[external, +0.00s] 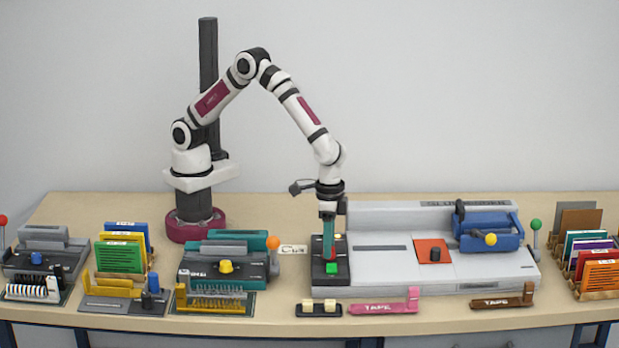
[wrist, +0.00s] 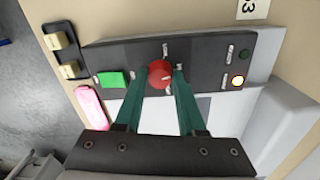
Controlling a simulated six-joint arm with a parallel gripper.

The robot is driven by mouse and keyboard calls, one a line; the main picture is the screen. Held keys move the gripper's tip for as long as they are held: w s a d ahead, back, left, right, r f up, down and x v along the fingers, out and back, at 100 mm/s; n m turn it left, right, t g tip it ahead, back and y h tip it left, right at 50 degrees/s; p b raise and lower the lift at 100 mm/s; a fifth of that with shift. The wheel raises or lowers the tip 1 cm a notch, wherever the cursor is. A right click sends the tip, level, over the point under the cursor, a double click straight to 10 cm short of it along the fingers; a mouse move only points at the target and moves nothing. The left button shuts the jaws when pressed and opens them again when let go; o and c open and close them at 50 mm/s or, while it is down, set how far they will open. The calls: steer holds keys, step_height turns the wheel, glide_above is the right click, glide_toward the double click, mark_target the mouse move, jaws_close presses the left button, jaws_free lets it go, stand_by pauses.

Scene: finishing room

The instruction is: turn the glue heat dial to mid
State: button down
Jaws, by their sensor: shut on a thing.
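The glue heat dial is a round red knob (wrist: 160,74) on the dark control panel (wrist: 207,62) at the left end of the grey machine. My gripper (wrist: 161,72) points down at the panel, with one teal finger on each side of the knob, shut on it. In the external view my gripper (external: 329,252) stands over this panel and mostly hides the knob. Small pale labels sit around the knob; their words are too small to read. A light mark shows on the knob, but I cannot tell which setting it points to.
A green button (wrist: 113,79) sits beside the knob. At the panel's other end are a lit lamp (wrist: 238,81) and a dark green one (wrist: 244,55). A pink tape strip (external: 385,305) and small black holder (external: 318,308) lie in front. A teal punch (external: 230,260) stands left.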

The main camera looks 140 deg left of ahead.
steer(key=shift+m, duration=1.3)
steer(key=c, duration=0.5)
jaws_free()
step_height(320, 180, up, 16)
steer(key=shift+f, duration=0.1)
